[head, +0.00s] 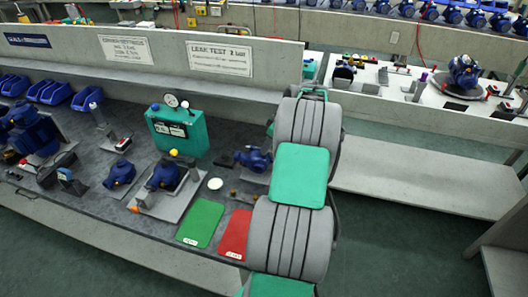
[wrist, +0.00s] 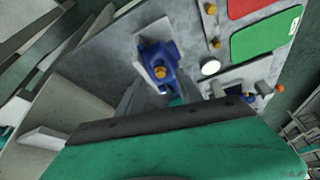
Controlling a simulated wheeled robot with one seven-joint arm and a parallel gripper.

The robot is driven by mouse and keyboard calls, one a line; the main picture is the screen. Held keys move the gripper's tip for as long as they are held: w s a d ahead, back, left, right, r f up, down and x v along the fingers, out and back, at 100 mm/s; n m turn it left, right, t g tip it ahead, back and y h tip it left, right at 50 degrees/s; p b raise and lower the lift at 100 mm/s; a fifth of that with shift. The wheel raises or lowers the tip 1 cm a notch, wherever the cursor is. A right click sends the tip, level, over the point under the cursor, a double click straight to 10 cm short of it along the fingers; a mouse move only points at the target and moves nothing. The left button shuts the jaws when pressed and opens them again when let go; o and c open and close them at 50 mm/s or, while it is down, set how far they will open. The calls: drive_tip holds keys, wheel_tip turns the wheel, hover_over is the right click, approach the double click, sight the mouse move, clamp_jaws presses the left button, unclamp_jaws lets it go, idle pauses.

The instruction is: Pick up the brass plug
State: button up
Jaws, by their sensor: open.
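A blue pump (wrist: 170,58) sits on a light grey tray in the wrist view, with a round brass piece (wrist: 160,72) showing on it. Small brass pieces (wrist: 215,43) also lie or stand on the dark bench top beside the white disc; I cannot tell for sure which one is the brass plug. In the head view a small brass piece (head: 233,192) shows near the white disc. My gripper (wrist: 160,92) is open, its grey fingers apart on either side of the near part of the blue pump, nothing between them clearly held. In the head view my arm hides it.
A green mat (head: 201,222) and a red mat (head: 235,234) lie at the bench front. A white disc (head: 215,184), a teal gauge box (head: 178,132) and a pump in a fixture (head: 165,177) stand to the left. The back panel (head: 150,50) borders the bench.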

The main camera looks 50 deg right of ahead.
drive_tip(key=x, duration=0.2)
drive_tip(key=shift+w+f, duration=0.25)
drive_tip(key=shift+f, duration=0.1)
drive_tip(key=shift+c, duration=0.4)
clamp_jaws()
